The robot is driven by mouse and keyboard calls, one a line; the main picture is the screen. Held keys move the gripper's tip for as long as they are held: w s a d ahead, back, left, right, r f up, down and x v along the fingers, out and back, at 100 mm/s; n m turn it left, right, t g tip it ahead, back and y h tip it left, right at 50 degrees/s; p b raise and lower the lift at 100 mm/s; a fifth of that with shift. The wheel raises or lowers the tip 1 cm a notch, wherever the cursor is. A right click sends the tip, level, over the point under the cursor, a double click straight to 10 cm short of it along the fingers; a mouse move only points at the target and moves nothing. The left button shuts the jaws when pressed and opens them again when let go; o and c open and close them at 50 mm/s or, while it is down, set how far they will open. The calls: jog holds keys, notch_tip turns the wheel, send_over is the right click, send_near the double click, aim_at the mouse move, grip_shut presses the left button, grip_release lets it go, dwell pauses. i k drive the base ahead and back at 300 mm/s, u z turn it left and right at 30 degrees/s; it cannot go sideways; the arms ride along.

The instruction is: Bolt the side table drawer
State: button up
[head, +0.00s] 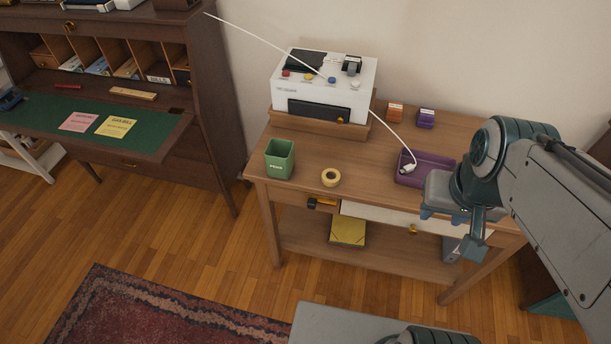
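The wooden side table (345,255) stands against the wall. Its pale drawer front (375,215) sits under the tabletop, with a small brass knob (412,230). I cannot tell whether the drawer is fully flush. A small dark and orange fitting (322,203), which looks like a bolt, is on the table's front rail left of the drawer; its setting is unclear. My gripper (453,226) hangs at the table's front right, in front of the right part of the drawer. Its fingers look apart, with nothing visible between them, and it hides the drawer's right end.
On the tabletop are a white machine (326,85), a green cup (279,158), a tape roll (330,177), a purple tray (434,165) and two small boxes. A yellow folder (347,231) lies on the lower shelf. A desk (112,85) stands left; a rug (150,315) lies in front.

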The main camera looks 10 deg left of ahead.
aim_at(312, 202)
jog(key=u, duration=0.95)
jog(key=i, duration=0.5)
jog(key=z, duration=0.95)
jog(key=k, duration=0.9)
jog(key=u, duration=1.05)
jog(key=i, duration=0.5)
jog(key=u, duration=0.05)
